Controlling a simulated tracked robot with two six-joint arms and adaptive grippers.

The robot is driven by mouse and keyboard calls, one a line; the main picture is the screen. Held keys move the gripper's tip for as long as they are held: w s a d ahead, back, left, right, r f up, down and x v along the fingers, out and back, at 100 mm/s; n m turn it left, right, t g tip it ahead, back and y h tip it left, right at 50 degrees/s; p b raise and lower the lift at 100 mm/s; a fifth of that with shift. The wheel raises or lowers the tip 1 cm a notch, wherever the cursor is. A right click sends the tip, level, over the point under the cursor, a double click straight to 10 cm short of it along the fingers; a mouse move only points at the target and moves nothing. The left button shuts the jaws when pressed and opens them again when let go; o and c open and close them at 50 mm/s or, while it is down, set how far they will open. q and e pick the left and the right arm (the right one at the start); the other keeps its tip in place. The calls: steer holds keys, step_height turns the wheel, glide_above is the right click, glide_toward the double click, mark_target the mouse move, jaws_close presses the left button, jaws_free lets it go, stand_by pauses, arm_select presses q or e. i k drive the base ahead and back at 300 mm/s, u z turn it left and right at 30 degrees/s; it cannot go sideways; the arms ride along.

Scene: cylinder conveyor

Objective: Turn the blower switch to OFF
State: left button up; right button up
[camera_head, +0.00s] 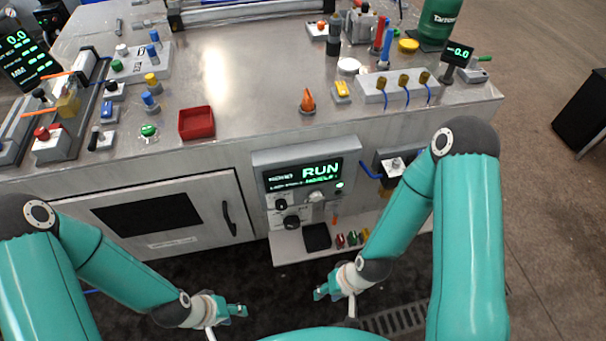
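A grey control panel (262,158) on the front of the bench has a lit screen (303,175) reading RUN. Below the screen are dark round knobs (291,222) and a larger pale knob or lever (316,198). A small box with a light-topped switch (395,164) sits to the right of the panel. I cannot read which control is the blower switch, or its position. My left gripper (240,311) is low, below and left of the panel. My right gripper (320,292) is low, below the panel. Both are apart from the controls; their finger opening is too small to judge.
A shelf (287,246) under the panel carries a dark pad and small coloured parts. A cabinet door (160,215) with a handle is at left. The bench top (240,75) holds a red tray (197,123), an orange cone (307,101) and several switches. Floor space lies between my grippers.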

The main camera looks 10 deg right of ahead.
mark_target(282, 205)
steer(key=u, duration=1.85)
steer(key=i, duration=0.1)
steer(key=z, duration=3)
steer(key=k, duration=1.15)
steer(key=u, duration=0.4)
steer(key=i, duration=0.5)
steer(key=u, duration=0.15)
